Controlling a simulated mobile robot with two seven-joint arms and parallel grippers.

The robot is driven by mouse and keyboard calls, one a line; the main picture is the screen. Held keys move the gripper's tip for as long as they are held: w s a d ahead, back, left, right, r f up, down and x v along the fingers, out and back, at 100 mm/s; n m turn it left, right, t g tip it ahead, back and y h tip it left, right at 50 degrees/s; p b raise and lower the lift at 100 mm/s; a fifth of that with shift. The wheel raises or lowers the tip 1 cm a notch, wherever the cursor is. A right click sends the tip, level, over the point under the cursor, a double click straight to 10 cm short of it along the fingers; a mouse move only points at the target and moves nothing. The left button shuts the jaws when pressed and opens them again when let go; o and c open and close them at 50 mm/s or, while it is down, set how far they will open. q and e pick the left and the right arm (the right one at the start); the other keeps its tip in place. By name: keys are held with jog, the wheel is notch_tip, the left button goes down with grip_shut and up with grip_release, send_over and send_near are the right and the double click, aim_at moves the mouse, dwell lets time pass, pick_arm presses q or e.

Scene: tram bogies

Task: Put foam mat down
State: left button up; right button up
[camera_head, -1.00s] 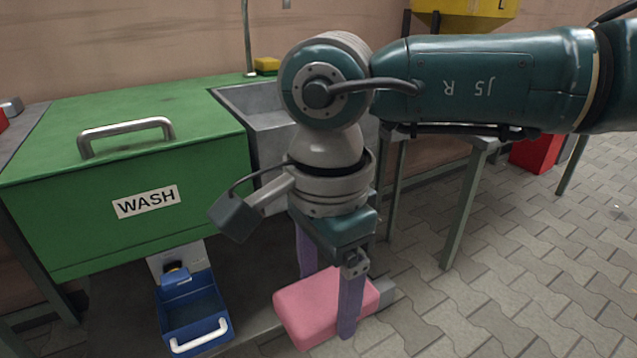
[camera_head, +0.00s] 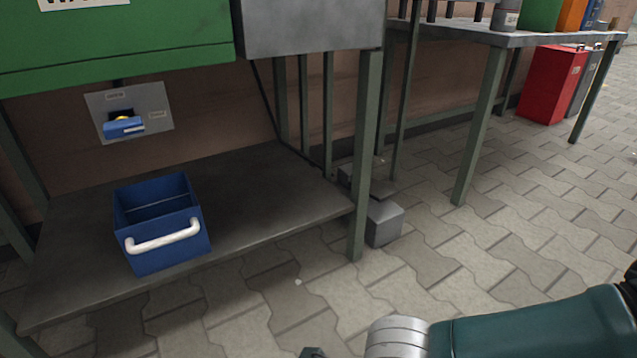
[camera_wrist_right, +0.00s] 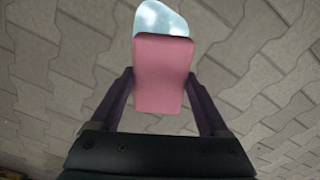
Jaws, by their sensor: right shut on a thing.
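The pink foam mat (camera_wrist_right: 162,85) is a thick, rounded block in the right wrist view. My right gripper (camera_wrist_right: 160,76) has one purple finger on each side of it and is shut on it. Paving shows behind the mat, but how high it is above the floor I cannot tell. In the head view my right arm comes in at the lower right, and its gripper and the mat are below the picture edge. My left gripper is in neither view.
A pale blue glossy patch (camera_wrist_right: 162,18) shows beyond the mat. A blue bin (camera_head: 165,258) with a white handle stands on a low grey shelf (camera_head: 262,195) under the green wash unit (camera_head: 150,45). Open paving (camera_head: 480,240) lies right of the shelf.

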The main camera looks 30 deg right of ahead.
jog(key=shift+m, duration=0.3)
jog(key=f+b, duration=0.4)
jog(key=f, duration=0.1)
jog(key=f+b, duration=0.5)
jog(key=f, duration=0.1)
jog(key=f+b, duration=0.5)
jog(key=f, duration=0.1)
jog(key=shift+s+f, duration=0.1)
jog(key=shift+s, duration=0.3)
notch_tip(320, 180, down, 5)
jog(key=b, duration=0.4)
jog(key=shift+b, duration=0.35)
jog(key=o, duration=1.2)
